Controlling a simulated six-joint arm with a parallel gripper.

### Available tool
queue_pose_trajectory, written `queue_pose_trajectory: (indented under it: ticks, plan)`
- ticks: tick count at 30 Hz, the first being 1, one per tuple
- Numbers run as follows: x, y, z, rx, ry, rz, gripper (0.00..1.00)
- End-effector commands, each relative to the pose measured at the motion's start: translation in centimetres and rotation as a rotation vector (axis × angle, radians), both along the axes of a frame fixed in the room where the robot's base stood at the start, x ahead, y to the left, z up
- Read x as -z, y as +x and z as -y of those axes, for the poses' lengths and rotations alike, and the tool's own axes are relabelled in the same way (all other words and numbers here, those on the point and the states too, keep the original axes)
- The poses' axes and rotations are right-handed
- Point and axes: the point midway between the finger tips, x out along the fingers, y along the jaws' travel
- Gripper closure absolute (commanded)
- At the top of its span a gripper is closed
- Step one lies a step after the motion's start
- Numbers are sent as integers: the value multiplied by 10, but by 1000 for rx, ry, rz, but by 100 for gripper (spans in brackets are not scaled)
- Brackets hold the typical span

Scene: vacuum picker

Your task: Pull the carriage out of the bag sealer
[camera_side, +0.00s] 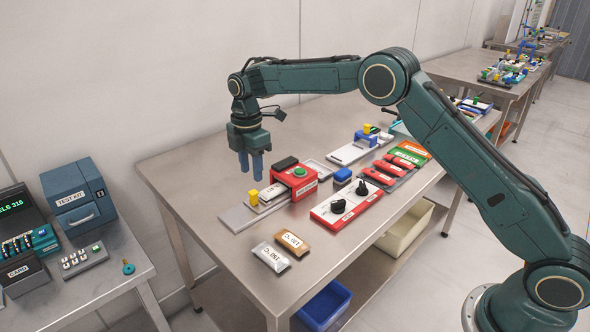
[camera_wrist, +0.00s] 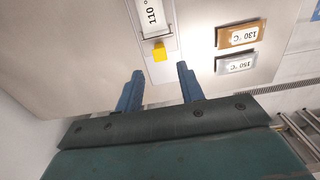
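The bag sealer (camera_side: 296,177) is a red box with a black top part and a green button, at the table's middle. Its carriage (camera_side: 268,200) sits on a grey base plate (camera_side: 236,217) at the sealer's left, with a yellow handle (camera_side: 253,197) at its outer end. The wrist view shows the yellow handle (camera_wrist: 160,51) and a white plate marked 110° (camera_wrist: 152,14) on the carriage. My gripper (camera_side: 252,174) is open and empty, above the yellow handle and not touching it. The wrist view shows its two fingers (camera_wrist: 159,72) apart, with the handle beyond the gap.
A brown 130 °C plate (camera_side: 291,243) and a pale 150 °C plate (camera_side: 270,257) lie near the front table edge. A red-and-white panel with black knobs (camera_side: 346,202) stands right of the sealer. The table's left part is clear.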

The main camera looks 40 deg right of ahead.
Motion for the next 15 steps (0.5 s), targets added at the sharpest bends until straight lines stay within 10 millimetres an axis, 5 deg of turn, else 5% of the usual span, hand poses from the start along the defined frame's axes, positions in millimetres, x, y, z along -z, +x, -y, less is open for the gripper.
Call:
queue_pose_trajectory:
  ticks: [15]
  plan:
    - [73, 0, 0, 0, 0, -1, 62]
